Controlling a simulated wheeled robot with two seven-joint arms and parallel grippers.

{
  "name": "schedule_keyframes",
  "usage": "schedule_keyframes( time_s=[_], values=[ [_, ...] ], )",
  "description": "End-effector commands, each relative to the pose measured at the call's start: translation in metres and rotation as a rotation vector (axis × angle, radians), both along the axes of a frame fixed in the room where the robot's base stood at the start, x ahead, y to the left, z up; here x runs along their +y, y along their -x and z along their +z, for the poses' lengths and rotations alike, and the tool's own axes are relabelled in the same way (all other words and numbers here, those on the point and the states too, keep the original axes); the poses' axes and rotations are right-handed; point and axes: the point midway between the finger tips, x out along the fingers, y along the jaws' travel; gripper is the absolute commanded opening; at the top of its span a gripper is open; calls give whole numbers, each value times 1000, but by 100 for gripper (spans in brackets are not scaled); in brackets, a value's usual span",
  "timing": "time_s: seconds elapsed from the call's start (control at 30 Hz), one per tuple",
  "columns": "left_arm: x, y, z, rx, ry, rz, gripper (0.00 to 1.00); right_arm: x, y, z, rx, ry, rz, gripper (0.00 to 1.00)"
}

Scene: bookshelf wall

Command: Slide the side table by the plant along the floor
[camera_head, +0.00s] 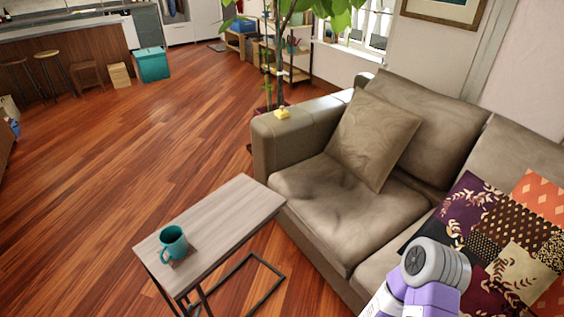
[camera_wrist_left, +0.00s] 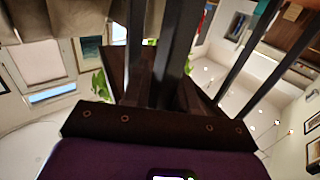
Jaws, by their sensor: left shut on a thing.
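The side table (camera_head: 222,212) has a grey wooden top on a thin black metal frame. It stands on the floor in front of the sofa in the head view. A teal mug (camera_head: 173,243) stands on a dark coaster near the top's left end. In the left wrist view, my left gripper (camera_wrist_left: 155,85) is shut on a black bar (camera_wrist_left: 178,45) of the table's frame. The head view does not show this grip. The plant (camera_head: 279,60) stands behind the sofa's left arm, its base partly hidden. My right gripper is not in view.
The brown sofa (camera_head: 318,190), with cushions and a patterned throw (camera_head: 490,235), lies close along the table's right side. The wooden floor (camera_head: 140,150) left of and beyond the table is open. Stools (camera_head: 50,72) and a teal bin (camera_head: 153,64) stand far back.

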Motion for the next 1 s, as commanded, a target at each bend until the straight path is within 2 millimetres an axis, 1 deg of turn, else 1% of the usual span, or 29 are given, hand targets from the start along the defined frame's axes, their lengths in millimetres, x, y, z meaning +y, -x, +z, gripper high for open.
schedule_keyframes(
  time_s=[0.03,0.33,0.73,1.0],
  values=[
    [3,-6,5,-14,-4,5,0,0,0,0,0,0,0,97],
    [5,-7,5,-16,-4,3,0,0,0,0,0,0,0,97],
    [34,-24,5,-15,-5,4,0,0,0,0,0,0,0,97],
    [39,-26,5,-13,-3,4,0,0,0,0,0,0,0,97]
  ],
)
